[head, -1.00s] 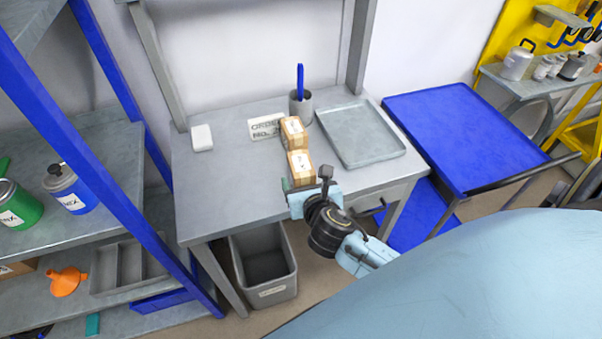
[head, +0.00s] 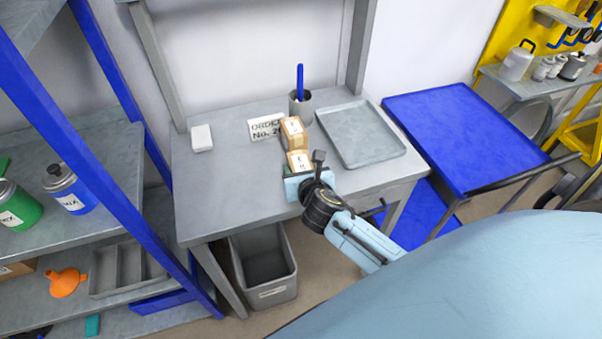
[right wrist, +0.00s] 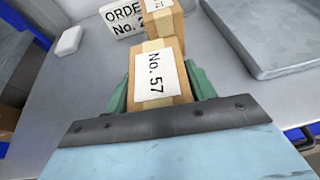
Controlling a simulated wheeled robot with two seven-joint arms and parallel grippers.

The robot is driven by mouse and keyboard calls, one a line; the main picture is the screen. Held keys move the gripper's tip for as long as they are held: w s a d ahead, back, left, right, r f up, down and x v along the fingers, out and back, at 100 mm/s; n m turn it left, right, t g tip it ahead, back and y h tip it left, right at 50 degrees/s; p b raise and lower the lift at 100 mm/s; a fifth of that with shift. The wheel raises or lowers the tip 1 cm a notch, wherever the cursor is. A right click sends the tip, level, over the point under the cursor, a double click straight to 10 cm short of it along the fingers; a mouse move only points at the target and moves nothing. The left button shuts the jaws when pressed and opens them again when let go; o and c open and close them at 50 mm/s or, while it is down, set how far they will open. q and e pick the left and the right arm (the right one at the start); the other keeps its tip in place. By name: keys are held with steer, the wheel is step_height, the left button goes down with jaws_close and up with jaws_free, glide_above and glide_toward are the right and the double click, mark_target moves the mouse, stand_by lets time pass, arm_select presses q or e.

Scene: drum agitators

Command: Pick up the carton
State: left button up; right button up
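A small tan carton (head: 299,158) with a white label sits on the grey table near its front edge. In the right wrist view the carton (right wrist: 157,82) reads "No. 57". My right gripper (head: 298,172) is at the carton's near side. Its green fingers (right wrist: 160,92) stand on the left and right of the carton, very close to its sides; I see no clear gap and no lift. A second tan carton (head: 293,131) stands just behind, and also shows in the right wrist view (right wrist: 166,28). My left gripper is not in view.
A white order sign (head: 265,127) stands behind the cartons. A grey cup (head: 301,107) with a blue item and a grey tray (head: 360,136) are at the back and right. A white block (head: 201,138) lies left. The table's left half is mostly clear.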

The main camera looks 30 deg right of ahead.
steer(key=c, duration=0.6)
step_height(320, 180, up, 10)
steer(key=shift+p, duration=1.2)
steer(key=shift+c, duration=0.2)
steer(key=shift+a+b, duration=0.25)
steer(key=shift+b, duration=0.25)
steer(key=s+a+f+n+y+b, duration=0.1)
steer(key=s+a+n+y+b, duration=0.2)
steer(key=a+b, duration=0.5)
steer(key=s+y+b, duration=0.1)
steer(key=s+b, duration=0.1)
steer(key=shift+s+a+n+t+b, duration=0.25)
steer(key=shift+s+n+t+b, duration=0.05)
steer(key=shift+s+t+b, duration=0.1)
